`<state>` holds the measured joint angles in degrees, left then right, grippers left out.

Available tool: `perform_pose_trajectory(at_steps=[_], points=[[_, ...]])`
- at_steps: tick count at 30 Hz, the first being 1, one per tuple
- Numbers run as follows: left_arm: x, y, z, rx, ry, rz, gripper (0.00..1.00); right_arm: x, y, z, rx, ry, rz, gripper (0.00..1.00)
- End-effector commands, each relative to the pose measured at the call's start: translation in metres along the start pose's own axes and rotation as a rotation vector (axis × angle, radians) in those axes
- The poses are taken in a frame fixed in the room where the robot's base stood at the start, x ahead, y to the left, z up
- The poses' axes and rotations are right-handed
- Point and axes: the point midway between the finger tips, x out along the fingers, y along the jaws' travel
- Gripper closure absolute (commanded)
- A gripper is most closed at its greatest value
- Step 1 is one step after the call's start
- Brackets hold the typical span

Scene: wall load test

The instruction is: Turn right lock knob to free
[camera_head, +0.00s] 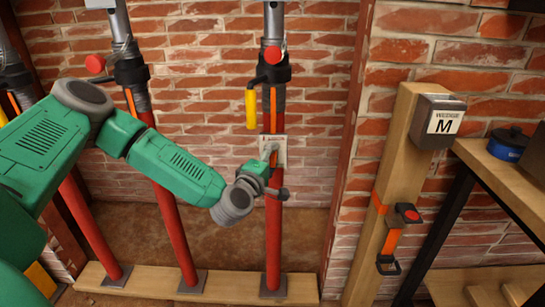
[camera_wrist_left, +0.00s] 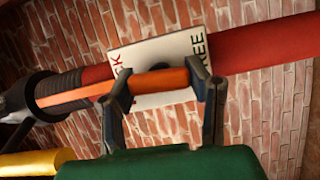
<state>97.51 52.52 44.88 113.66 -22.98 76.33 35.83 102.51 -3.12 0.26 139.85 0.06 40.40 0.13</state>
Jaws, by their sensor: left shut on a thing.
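The right lock knob is an orange bar (camera_wrist_left: 160,81) in front of a white plate on the right red post. In the head view the plate (camera_head: 279,143) sits partway up the post, partly behind my gripper. My left gripper (camera_wrist_left: 161,82) is shut on the orange bar, one finger at each end. In the head view my left gripper (camera_head: 268,172) is at the plate's lower edge; the knob is hidden there. My right gripper is not in view.
A yellow handle (camera_head: 251,110) hangs from a black collar (camera_head: 274,73) above the plate. Other red posts (camera_head: 175,220) stand to the left on a wooden sill (camera_head: 150,287).

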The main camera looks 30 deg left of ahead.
Motion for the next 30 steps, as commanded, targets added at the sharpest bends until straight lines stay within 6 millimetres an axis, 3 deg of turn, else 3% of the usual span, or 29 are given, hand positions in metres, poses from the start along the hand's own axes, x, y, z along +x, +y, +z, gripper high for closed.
perform_pose_trajectory(at_steps=[18,30], points=[[-0.003,0.001,0.006,0.474,-0.019,-0.205,0.85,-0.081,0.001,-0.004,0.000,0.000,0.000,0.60],[-0.005,-0.003,0.007,0.826,-0.024,-0.351,0.85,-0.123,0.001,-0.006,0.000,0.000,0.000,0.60]])
